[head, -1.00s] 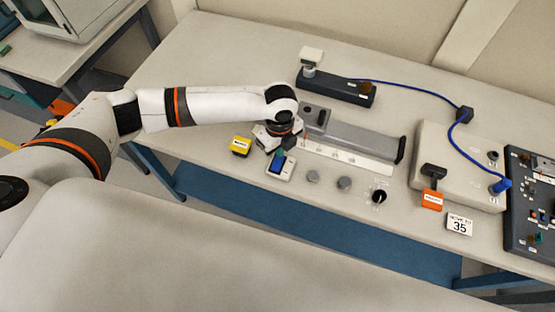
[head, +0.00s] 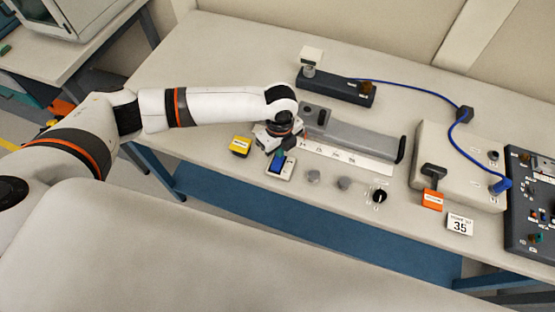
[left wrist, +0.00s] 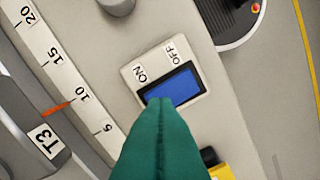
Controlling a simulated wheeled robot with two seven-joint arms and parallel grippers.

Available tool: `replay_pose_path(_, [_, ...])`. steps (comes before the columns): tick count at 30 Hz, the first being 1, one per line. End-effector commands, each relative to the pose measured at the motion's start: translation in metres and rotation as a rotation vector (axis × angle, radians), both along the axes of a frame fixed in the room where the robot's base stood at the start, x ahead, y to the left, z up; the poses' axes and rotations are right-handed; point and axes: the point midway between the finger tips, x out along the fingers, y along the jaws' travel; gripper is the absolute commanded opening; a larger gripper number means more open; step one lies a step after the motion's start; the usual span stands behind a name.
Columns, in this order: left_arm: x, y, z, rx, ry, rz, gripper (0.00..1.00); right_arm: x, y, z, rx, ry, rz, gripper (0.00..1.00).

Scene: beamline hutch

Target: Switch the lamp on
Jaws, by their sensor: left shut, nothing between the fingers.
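A small pale switch plate (head: 285,172) with a blue rocker (head: 275,168) sits near the front edge of the bench. In the left wrist view the plate (left wrist: 137,72) is marked ON and OFF, with the blue rocker (left wrist: 180,88) below the words. My left gripper (head: 279,156) is shut and empty, its green fingertips over the switch. In the left wrist view the fingertips (left wrist: 160,104) overlap the rocker's edge on the ON side. I cannot tell whether they touch it. I cannot identify the lamp. My right gripper is not in view.
A yellow block (head: 240,146) stands just left of the switch. A grey slide with a scale strip (head: 345,159) lies behind it. Grey knobs (head: 313,177) and a black knob (head: 379,196) are to the right. A blue cable (head: 420,91) crosses the bench.

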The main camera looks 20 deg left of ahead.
Motion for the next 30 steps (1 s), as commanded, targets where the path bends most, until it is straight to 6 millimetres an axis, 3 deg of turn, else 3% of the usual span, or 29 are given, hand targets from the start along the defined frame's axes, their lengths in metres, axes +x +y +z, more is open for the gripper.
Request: replay_pose_path(30, [0.0, 0.0, -0.016, 0.001, 0.001, 0.0, 0.0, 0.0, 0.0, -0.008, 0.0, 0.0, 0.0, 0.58])
